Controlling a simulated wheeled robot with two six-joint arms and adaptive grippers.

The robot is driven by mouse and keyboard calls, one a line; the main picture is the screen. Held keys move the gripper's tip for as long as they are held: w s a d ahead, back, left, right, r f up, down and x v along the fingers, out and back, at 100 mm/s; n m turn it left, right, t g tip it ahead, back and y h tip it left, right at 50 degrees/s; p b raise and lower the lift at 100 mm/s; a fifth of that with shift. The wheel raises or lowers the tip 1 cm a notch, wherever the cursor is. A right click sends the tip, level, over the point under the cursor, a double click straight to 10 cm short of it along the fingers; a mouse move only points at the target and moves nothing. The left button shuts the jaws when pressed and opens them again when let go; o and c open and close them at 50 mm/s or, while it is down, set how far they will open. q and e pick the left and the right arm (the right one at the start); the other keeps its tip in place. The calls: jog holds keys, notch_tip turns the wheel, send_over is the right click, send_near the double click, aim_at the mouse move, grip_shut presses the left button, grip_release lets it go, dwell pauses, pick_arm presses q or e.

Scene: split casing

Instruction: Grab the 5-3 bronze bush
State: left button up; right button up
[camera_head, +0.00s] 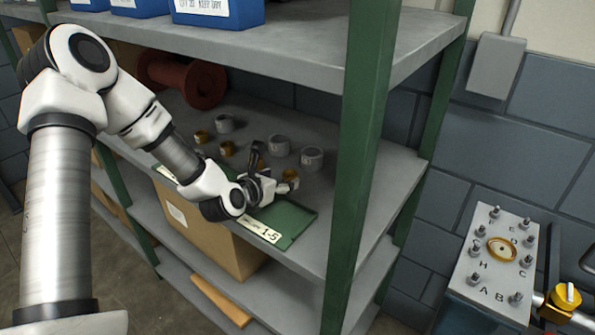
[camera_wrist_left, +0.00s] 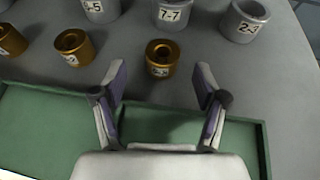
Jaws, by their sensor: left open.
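Several bronze bushes stand on the grey shelf. One bronze bush (camera_wrist_left: 161,57) is straight ahead in the left wrist view, between the lines of my open fingers and just beyond their tips; its small label is hard to read, perhaps ending in 3. Two other bronze bushes stand to its left, one nearer (camera_wrist_left: 73,46) and one at the edge (camera_wrist_left: 8,40). My left gripper (camera_wrist_left: 160,74) is open and empty, low over the green tray. In the head view the left gripper (camera_head: 274,170) partly hides the bush ahead. My right gripper is out of view.
Grey bushes stand behind, labelled 7-7 (camera_wrist_left: 168,13) and 2-3 (camera_wrist_left: 245,20). The green tray (camera_head: 291,225) marked 1-5 lies at the shelf's front edge. A green post (camera_head: 358,130) rises to the right. A red spool (camera_head: 205,84) lies at the back left.

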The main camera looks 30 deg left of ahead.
aim_at(287, 177)
pick_arm(q)
jog(key=shift+w+d+f+p, duration=0.1)
jog(key=shift+w+p, duration=0.25)
jog(key=shift+w, duration=0.2)
jog(key=p+x, duration=0.1)
jog(key=x, duration=0.3)
jog(key=shift+w+f, duration=0.1)
jog(key=shift+f, duration=0.15)
jog(key=shift+w+f, duration=0.1)
jog(key=shift+w, duration=0.05)
jog(key=shift+s, duration=0.25)
jog(key=c, duration=0.3)
grip_shut()
jog(key=shift+r, duration=0.3)
